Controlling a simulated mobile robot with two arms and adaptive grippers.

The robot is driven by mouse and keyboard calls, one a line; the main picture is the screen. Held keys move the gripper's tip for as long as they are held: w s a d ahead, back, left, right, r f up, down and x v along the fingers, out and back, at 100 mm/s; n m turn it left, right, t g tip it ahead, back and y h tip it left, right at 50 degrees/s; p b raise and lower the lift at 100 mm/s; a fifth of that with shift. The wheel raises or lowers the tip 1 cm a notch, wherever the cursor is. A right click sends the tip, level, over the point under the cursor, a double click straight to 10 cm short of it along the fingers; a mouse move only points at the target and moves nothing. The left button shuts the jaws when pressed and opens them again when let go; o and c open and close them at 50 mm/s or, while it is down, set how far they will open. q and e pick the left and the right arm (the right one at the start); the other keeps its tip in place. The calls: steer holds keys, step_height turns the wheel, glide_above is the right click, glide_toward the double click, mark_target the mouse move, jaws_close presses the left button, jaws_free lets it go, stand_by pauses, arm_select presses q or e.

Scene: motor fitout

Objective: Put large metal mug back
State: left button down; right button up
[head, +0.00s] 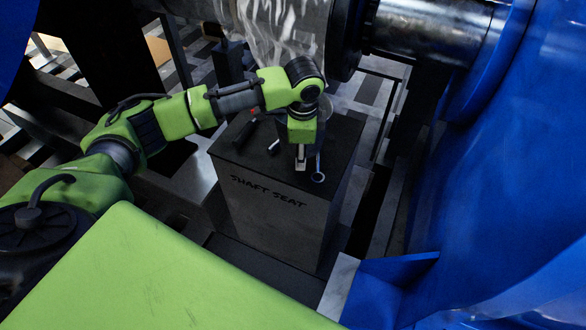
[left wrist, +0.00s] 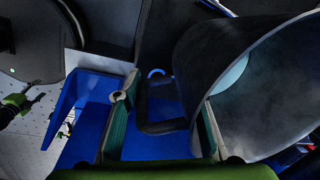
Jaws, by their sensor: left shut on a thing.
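The large metal mug (left wrist: 205,62) is dark grey and lies tilted in the left wrist view, its wide mouth facing right. Its squared handle (left wrist: 147,108) is between the two fingers of my left gripper (left wrist: 168,92), which is shut on it. In the head view my left gripper (head: 301,162) points down over the top of a dark block marked "SHAFT SEAT" (head: 265,228). The mug (head: 326,104) is mostly hidden behind the gripper there. I cannot tell whether the mug touches the block. My right gripper is not in view.
On the block lie a ring-ended tool (head: 318,177), a dark-handled tool (head: 274,146) and a tool with a red mark (head: 253,113). A large metal shaft (head: 432,28) is above at the back. A big blue housing (head: 515,190) fills the right side.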

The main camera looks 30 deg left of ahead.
arm_select(q)
steer(key=shift+s+a+f+p, duration=0.15)
steer(key=shift+s+f, duration=0.2)
steer(key=shift+f, duration=0.7)
steer(key=shift+s+a+f+p, duration=0.15)
steer(key=shift+s+f, duration=0.25)
steer(key=shift+f, duration=0.6)
steer(key=shift+s+a+f, duration=0.2)
steer(key=shift+s+f, duration=0.15)
steer(key=shift+f, duration=0.7)
steer(key=c, duration=1.7)
jaws_free()
steer(key=shift+s+f, duration=0.15)
steer(key=o, duration=0.4)
